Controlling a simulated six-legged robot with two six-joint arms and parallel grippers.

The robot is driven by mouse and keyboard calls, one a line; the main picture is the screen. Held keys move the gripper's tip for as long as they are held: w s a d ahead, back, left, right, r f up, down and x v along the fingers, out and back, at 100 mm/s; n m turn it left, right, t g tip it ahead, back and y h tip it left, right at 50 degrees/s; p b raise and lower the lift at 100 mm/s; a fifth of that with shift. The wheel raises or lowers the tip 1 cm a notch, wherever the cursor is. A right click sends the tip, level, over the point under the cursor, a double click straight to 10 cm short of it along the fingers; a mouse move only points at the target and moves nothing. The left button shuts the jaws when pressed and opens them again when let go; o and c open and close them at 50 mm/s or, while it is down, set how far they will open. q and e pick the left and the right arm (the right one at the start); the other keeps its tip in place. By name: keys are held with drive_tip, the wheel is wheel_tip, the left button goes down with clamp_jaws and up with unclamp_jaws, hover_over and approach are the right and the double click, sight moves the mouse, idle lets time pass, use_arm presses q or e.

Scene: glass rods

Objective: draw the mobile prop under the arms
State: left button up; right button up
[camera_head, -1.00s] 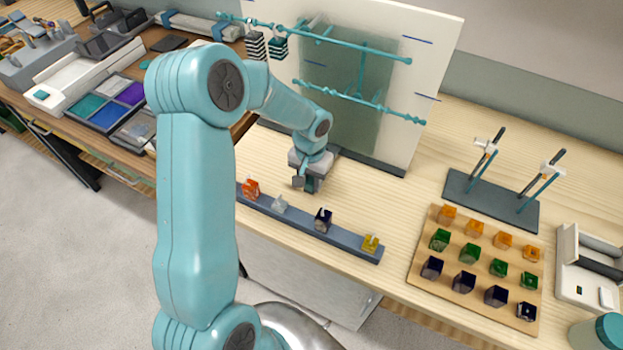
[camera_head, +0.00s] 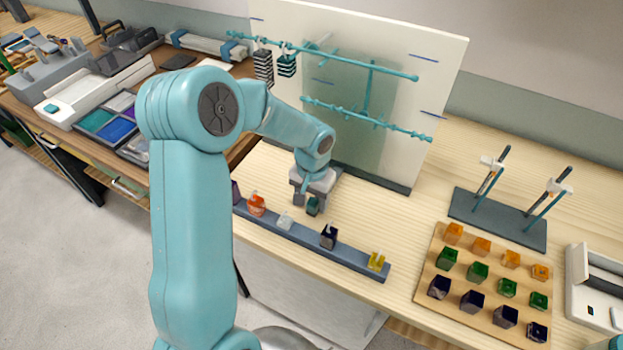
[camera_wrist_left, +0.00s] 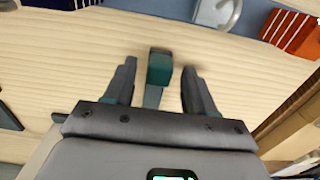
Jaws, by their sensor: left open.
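Two long teal glass rods, the upper rod (camera_head: 345,62) and the lower rod (camera_head: 370,120), run across a white board (camera_head: 430,90). A thin upright teal rod (camera_head: 368,92) stands between them. Two striped pieces, one black and white (camera_head: 263,66) and one teal and black (camera_head: 286,66), hang at the upper rod's left part. My left gripper (camera_head: 306,198) is over the wooden bench, in front of the board. A small dark teal block (camera_head: 313,206) is at its fingertips. In the left wrist view the block (camera_wrist_left: 160,70) lies between the open fingers, apart from both.
A blue-grey rail (camera_head: 345,256) with several coloured blocks runs along the bench's front edge. A wooden board (camera_head: 425,290) of coloured cubes and a dark stand (camera_head: 497,218) with upright rods are at right. Trays and boxes fill the left bench.

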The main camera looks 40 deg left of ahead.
use_arm(q)
wheel_tip(320, 180, up, 15)
drive_tip(key=shift+b, duration=0.4)
drive_tip(key=shift+s+d, duration=0.1)
drive_tip(key=shift+s, duration=0.05)
